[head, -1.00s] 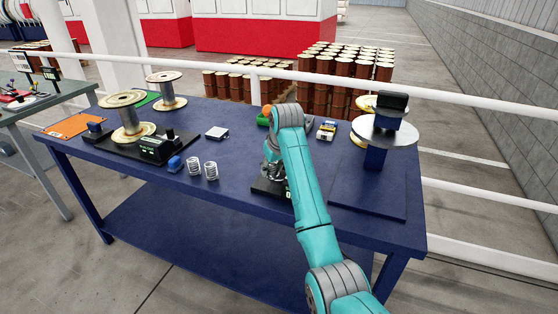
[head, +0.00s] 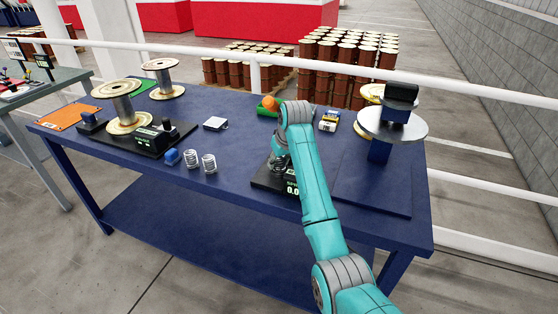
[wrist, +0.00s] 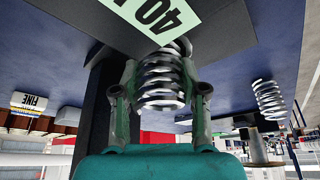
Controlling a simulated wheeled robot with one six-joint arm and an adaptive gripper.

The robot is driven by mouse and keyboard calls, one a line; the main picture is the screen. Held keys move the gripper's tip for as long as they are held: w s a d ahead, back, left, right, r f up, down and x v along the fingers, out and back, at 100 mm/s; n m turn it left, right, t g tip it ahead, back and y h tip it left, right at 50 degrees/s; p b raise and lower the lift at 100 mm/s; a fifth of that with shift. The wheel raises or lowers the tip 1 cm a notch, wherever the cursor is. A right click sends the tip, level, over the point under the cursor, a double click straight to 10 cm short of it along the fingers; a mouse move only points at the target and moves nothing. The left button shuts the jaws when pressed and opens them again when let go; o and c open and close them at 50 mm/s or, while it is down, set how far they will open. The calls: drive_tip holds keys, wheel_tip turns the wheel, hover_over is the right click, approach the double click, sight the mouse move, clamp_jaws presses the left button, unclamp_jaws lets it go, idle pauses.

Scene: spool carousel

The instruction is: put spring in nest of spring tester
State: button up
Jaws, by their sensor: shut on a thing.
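My gripper (wrist: 160,92) is shut on a coiled metal spring (wrist: 161,72), with one finger on each side of it. The spring tester (head: 264,182) is a black base with a small lit readout at the front of the blue table, partly hidden by my arm. In the head view the held spring (head: 277,164) shows just above or at the tester's base; whether it touches the nest cannot be told. In the wrist view a pale green label reading "40" (wrist: 160,12) on a dark body is close beyond the spring. The nest itself is hidden.
A black spool stand (head: 105,141) is farther left, a round-plated device (head: 393,124) to the right.

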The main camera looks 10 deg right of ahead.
drive_tip(key=shift+f, duration=0.35)
drive_tip(key=shift+s+f, duration=0.15)
drive_tip(key=shift+f, duration=0.2)
drive_tip(key=o, duration=1.1)
drive_tip(key=shift+f, duration=0.1)
drive_tip(key=shift+o, duration=0.8)
drive_tip(key=shift+f, duration=0.1)
